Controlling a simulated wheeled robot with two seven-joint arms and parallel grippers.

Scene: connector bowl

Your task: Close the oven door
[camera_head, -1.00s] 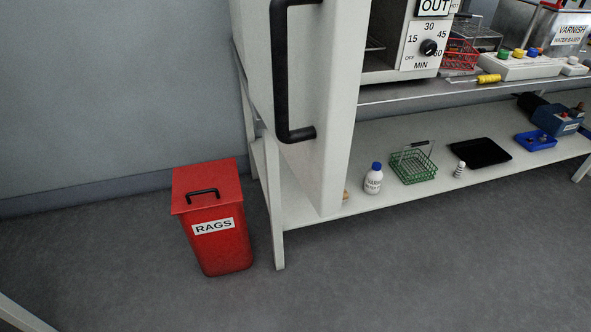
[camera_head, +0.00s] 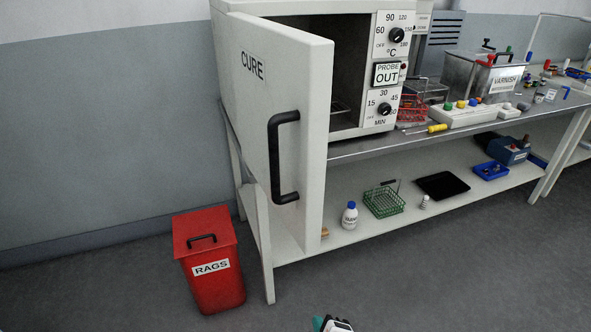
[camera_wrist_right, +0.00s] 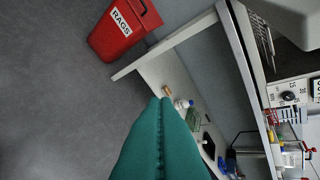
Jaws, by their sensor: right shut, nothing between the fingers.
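The oven door (camera_head: 262,110), a cream panel marked CURE, stands wide open and swung out toward me in the head view. Its black bar handle (camera_head: 277,158) is on the outer face. The oven (camera_head: 382,85) sits on the bench with its dark cavity exposed. My right gripper (camera_head: 333,325) just shows at the bottom edge of the head view, low and in front of the door, well apart from it. In the right wrist view its teal fingers (camera_wrist_right: 167,100) are together and empty. My left gripper is out of view.
A red RAGS bin (camera_head: 209,262) stands on the floor left of the bench. The lower shelf (camera_head: 365,228) holds a bottle (camera_head: 350,216), a green basket (camera_head: 384,201) and a black tray (camera_head: 442,186). The grey floor in front is clear.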

